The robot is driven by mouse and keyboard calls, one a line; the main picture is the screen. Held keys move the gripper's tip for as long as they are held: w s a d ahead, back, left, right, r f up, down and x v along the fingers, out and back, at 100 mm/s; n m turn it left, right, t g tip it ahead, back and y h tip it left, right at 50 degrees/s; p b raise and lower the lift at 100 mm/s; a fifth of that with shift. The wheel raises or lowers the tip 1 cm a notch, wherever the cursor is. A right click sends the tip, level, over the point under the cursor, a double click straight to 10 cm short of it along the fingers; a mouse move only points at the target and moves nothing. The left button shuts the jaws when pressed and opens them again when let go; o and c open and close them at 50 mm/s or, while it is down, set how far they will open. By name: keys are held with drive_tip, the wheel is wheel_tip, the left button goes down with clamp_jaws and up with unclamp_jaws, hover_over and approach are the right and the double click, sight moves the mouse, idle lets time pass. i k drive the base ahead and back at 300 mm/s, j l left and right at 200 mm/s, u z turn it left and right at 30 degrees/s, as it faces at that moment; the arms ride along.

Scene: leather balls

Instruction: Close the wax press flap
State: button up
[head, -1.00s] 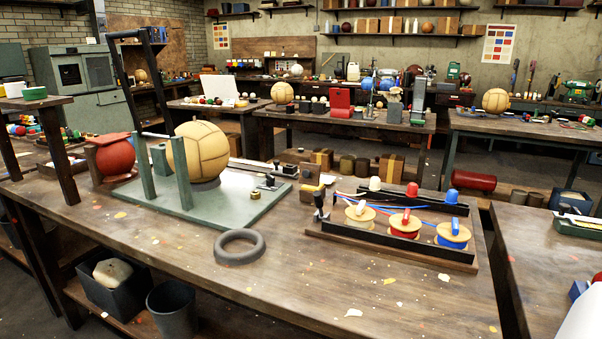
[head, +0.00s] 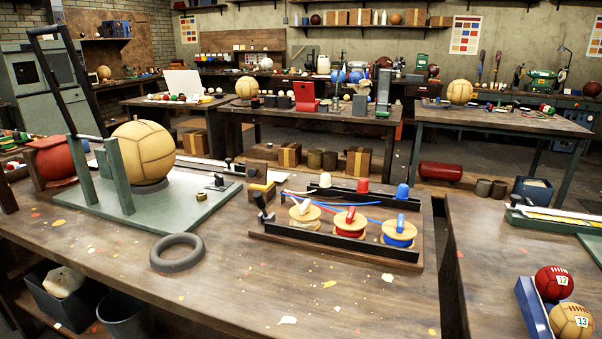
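No part in view is clearly marked as the wax press or its flap. A green press-like frame (head: 114,172) with a long dark lever stands at the left of the near bench, beside a tan ball (head: 143,152) on a green base plate (head: 185,203). On the middle back table, a small red device (head: 304,96) has an upright, tilted panel; I cannot tell whether it is the flap. My gripper is not in view.
The near bench (head: 235,290) holds a grey ring (head: 177,252) and a spool rack (head: 335,259) with white, red and blue thread. Numbered balls (head: 571,321) sit by a blue tray (head: 533,309) at right. A narrow gap separates the two near benches.

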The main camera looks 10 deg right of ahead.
sight(256, 172)
drive_tip(key=i+l+u, duration=0.1)
drive_tip(key=i, duration=0.3)
drive_tip(key=i+l+u, duration=0.1)
drive_tip(key=i+l, duration=0.2)
drive_tip(key=i, duration=0.1)
